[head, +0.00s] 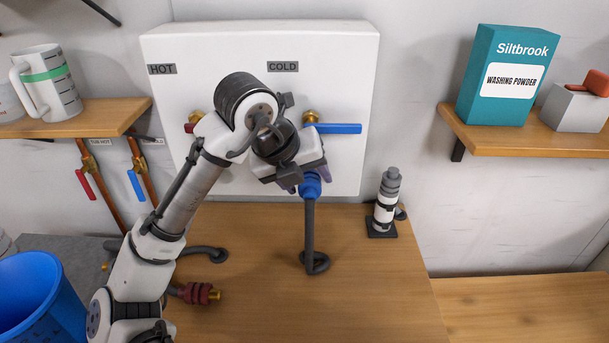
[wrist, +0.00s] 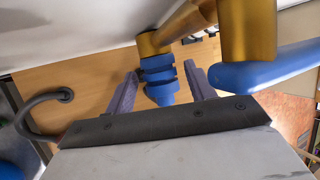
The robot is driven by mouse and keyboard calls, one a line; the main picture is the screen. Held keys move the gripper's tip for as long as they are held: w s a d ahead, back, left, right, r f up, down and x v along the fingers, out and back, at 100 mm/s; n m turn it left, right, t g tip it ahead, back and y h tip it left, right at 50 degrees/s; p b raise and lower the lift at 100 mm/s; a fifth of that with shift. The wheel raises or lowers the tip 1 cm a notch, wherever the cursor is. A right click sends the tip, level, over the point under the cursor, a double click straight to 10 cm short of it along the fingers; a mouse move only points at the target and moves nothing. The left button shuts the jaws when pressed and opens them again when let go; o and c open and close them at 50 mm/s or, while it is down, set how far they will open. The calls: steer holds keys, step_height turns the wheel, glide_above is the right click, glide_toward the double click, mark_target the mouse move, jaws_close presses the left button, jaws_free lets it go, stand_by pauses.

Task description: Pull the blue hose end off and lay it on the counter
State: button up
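The blue hose end (head: 311,186) hangs below the cold tap, with its grey hose (head: 309,235) running down to the counter (head: 370,290). In the wrist view the blue hose end (wrist: 159,80) meets the brass tap outlet (wrist: 150,43). My gripper (head: 300,186) is at the hose end, partly covering it in the head view. In the wrist view my gripper's purple fingers (wrist: 162,80) stand on either side of the hose end, with narrow gaps showing. The gripper is open.
The blue cold lever (head: 338,128) sticks out right, close to my gripper; it also shows in the wrist view (wrist: 265,70). A red hose end (head: 197,293) lies on the counter at left. A small grey-and-white fitting (head: 385,205) stands at right. The counter's front right is clear.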

steer(key=c, duration=0.9)
steer(key=shift+s, duration=2.55)
